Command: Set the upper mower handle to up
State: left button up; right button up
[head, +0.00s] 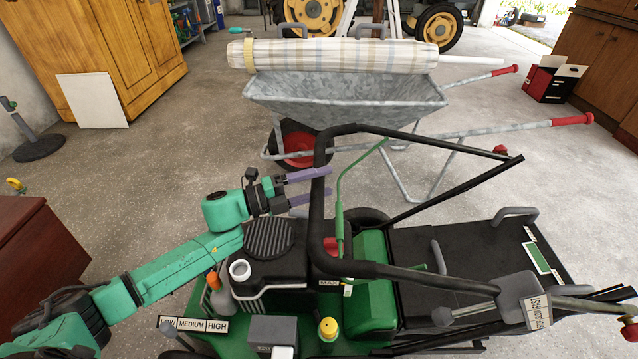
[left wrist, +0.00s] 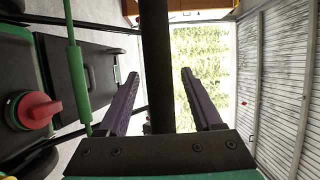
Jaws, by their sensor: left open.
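The upper mower handle (head: 316,226) is a black tubular loop standing over the green mower (head: 370,300). Its bar on the left runs upward, curves at the top and continues to the right as a long tube. My left gripper (head: 318,186) is open at this bar, with its purple fingers reaching to it from the left. In the left wrist view the black bar (left wrist: 157,60) passes between the two spread fingers (left wrist: 159,74), with gaps visible on both sides. A green rod (head: 340,190) runs beside the bar. My right gripper is not in view.
A grey metal wheelbarrow (head: 340,100) carrying a rolled plaid cloth (head: 340,55) stands behind the mower. A red knob (left wrist: 38,111) shows in the left wrist view. A reddish cabinet (head: 35,250) is at the left.

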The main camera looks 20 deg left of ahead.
pick_arm(q)
grip_shut()
dwell(1.3)
